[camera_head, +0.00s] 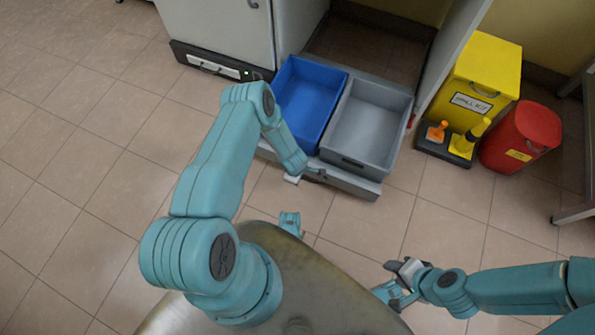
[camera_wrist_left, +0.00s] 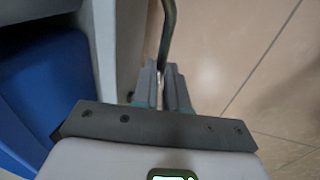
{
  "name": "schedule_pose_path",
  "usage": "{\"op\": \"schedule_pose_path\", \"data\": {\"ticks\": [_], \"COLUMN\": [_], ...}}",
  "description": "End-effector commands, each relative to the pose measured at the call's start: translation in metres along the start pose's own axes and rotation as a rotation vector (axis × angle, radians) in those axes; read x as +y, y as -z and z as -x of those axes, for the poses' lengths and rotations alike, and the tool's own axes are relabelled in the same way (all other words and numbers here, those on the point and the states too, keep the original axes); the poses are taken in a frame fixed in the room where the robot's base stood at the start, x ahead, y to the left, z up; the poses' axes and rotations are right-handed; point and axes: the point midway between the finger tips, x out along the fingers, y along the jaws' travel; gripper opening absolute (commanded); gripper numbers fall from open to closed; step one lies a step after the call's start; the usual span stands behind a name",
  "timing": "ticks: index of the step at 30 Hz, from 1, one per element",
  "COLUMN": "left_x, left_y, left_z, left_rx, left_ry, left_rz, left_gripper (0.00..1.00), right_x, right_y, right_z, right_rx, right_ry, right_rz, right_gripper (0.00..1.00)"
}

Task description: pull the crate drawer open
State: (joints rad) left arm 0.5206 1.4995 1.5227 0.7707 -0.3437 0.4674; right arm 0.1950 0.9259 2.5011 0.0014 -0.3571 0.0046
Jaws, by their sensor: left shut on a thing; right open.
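The crate drawer (camera_head: 352,181) is a grey pull-out at the foot of the cabinet and stands out from it. It carries a blue crate (camera_head: 296,95) and a grey crate (camera_head: 365,150) side by side. My left gripper (camera_head: 318,175) is at the drawer's front. In the left wrist view its fingers (camera_wrist_left: 164,88) are shut on a dark curved handle bar (camera_wrist_left: 169,28) beside the grey drawer front (camera_wrist_left: 112,45); the blue crate (camera_wrist_left: 45,95) shows at the left. My right gripper (camera_head: 397,281) is open and empty, low over the floor, away from the drawer.
A white cabinet (camera_head: 220,35) stands left of the drawer. On the right are a yellow bin (camera_head: 485,70), a small black stand (camera_head: 440,148) with orange and yellow items, and a red bin (camera_head: 520,137). The tiled floor (camera_head: 380,215) in front of the drawer is clear.

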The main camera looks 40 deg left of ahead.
Motion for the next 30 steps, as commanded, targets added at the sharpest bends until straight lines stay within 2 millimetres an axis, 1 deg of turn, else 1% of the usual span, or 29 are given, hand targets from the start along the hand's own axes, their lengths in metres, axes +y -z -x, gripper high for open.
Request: {"op": "schedule_pose_path", "data": {"ticks": [12,13,14,15,22,25,28,30], "left_x": [0.004,0.004,0.003,0.003,0.001,0.001,0.001,0.001], "left_y": [0.001,0.001,0.001,0.0,0.0,0.0,0.0,0.0], "left_z": [0.0,0.0,0.0,0.0,0.0,0.005,0.02,0.037], "left_rx": [0.001,0.001,0.001,0.001,0.001,0.001,0.0,0.0], "left_ry": [-0.003,-0.003,-0.003,-0.003,-0.002,-0.001,-0.001,-0.002], "left_rz": [0.0,0.0,0.0,0.0,0.0,-0.001,-0.001,-0.002], "left_gripper": [0.0,0.22,0.32,0.38,0.38,0.38,0.38,0.38], "right_x": [0.0,0.0,0.0,0.0,0.0,-0.001,-0.005,-0.009], "right_y": [0.0,0.0,0.0,0.0,0.0,0.0,-0.002,-0.004], "right_z": [0.0,0.0,0.0,0.0,0.0,0.003,0.011,0.018], "right_rx": [0.0,0.0,0.0,0.0,0.0,-0.001,-0.005,-0.01], "right_ry": [0.0,0.0,0.0,0.0,0.0,0.0,0.001,0.001], "right_rz": [0.0,0.0,0.0,0.0,0.0,0.001,0.004,0.009], "right_gripper": [0.43,0.43,0.43,0.43,0.43,0.43,0.43,0.43]}}
